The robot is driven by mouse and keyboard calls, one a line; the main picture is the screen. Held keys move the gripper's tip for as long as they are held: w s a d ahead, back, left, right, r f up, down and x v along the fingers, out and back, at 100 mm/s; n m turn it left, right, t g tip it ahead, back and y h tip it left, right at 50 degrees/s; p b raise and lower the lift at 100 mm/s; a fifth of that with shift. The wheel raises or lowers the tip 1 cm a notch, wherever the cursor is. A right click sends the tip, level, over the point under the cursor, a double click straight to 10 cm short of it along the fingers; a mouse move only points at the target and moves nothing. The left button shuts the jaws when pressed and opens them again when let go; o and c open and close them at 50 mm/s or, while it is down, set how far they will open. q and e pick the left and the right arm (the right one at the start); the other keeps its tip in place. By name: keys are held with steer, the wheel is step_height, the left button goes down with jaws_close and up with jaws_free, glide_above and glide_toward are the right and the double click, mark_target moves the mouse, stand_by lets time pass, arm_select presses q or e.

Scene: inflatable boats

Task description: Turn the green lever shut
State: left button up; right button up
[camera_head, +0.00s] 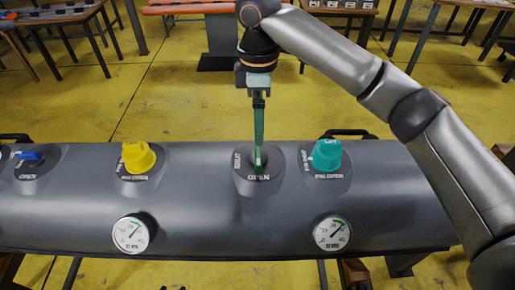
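The green lever (259,128) stands out from a round dark fitting on the grey boat tube, near the middle of the head view. Its long narrow handle points up in the picture, away from me. The word OPEN shows at the near side of its foot, and another small label is at its left. My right gripper (259,101) reaches in from above and has its narrow fingers close together at the far end of the handle, apparently shut on it. The exact finger contact is small and dark. My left gripper is not in view.
A yellow knob (138,156) and a teal knob (326,153) flank the lever on the same tube, with a blue lever (28,156) far left. Two gauges (131,234) (332,233) face me below. Tables stand behind on the yellow floor.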

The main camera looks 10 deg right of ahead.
mark_target(259, 155)
step_height(259, 155, down, 11)
steer(key=shift+r+p, duration=0.1)
steer(key=shift+p, duration=0.3)
steer(key=shift+c, duration=0.4)
steer(key=c, duration=1.2)
